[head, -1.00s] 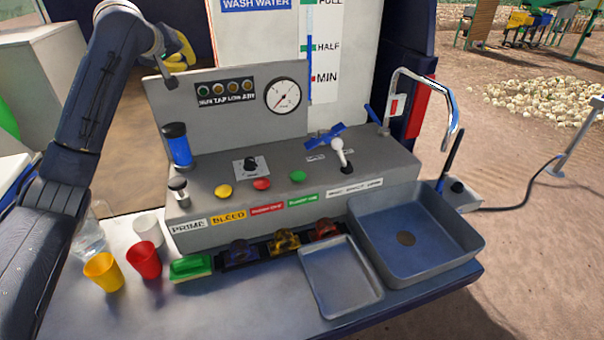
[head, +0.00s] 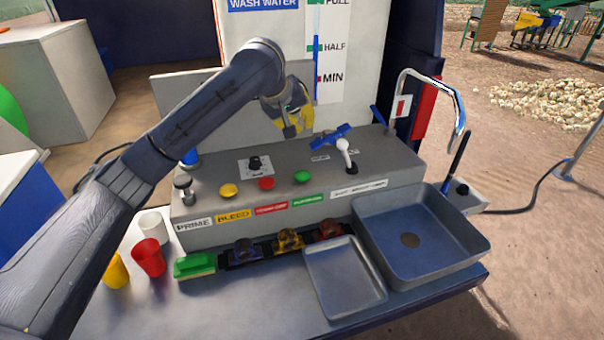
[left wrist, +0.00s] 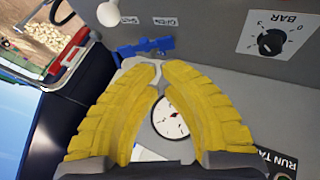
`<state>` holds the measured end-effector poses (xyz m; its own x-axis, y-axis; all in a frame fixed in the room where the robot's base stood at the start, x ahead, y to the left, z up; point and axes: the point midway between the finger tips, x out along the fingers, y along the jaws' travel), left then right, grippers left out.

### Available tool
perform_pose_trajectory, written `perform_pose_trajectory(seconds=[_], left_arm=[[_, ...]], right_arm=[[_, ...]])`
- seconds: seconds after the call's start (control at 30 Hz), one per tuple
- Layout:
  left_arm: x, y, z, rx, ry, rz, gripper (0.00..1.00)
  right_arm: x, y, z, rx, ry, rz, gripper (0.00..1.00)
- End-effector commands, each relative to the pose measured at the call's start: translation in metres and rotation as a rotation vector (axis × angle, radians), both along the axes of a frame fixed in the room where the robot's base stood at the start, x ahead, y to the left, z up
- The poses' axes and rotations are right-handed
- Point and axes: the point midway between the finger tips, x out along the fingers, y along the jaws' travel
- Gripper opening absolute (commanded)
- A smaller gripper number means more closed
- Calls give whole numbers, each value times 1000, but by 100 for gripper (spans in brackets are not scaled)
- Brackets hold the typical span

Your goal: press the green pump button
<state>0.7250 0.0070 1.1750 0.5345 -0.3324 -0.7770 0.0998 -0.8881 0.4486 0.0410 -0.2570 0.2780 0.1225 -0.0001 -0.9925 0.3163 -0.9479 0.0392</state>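The green button (head: 302,177) is a round cap on top of the grey control panel (head: 390,180), right of the red button (head: 266,183) and the yellow button (head: 228,190). My left gripper (head: 290,130) has yellow fingers and hangs above and behind the green button, in front of the upright back plate, clear of the button. In the left wrist view the two fingers (left wrist: 158,76) curve in with their tips together and nothing between them. The green button is not visible in that view. My right gripper is not in view.
A blue valve handle (head: 330,136) and a white-knobbed lever (head: 344,149) stand right of the green button. A black dial knob (head: 254,163) sits behind the red button. A pressure gauge (left wrist: 170,118) shows in the left wrist view. A tap (head: 430,80) and sink (head: 420,235) are farther right.

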Motion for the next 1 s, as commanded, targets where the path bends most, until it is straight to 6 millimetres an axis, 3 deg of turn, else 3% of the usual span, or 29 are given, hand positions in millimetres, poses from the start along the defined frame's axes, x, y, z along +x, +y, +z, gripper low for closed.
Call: perform_pose_trajectory(seconds=[0.2,0.73,1.0], left_arm=[[-6,-12,-21,18,21,-13,0],[-7,-14,-26,20,25,-16,0],[-8,-14,-49,20,27,-14,0]], right_arm=[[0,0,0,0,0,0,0],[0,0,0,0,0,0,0],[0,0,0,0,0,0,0]])
